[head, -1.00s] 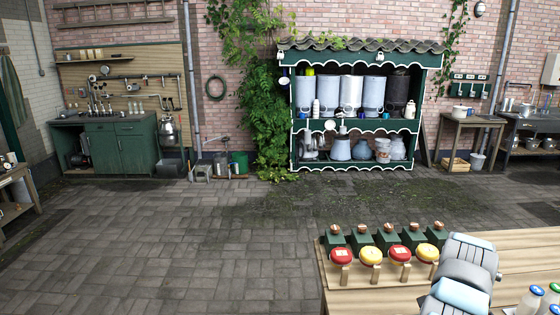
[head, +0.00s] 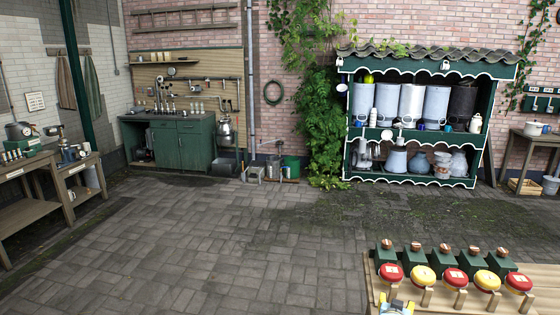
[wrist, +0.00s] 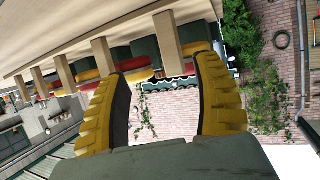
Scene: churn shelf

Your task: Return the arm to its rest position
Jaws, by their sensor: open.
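My gripper (wrist: 163,72) shows in the wrist view with its two ridged yellow fingers spread apart and nothing between them. The wrist view is tilted, with the shelf upside down. Most of my arm is outside the head view.
A wooden table (head: 376,292) at the lower right bears green blocks with copper tops and red and yellow caps (head: 422,276). A roofed green shelf (head: 342,120) with metal cans stands behind. A green cabinet (head: 196,148) is at the back left. The paved floor (head: 230,240) is clear.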

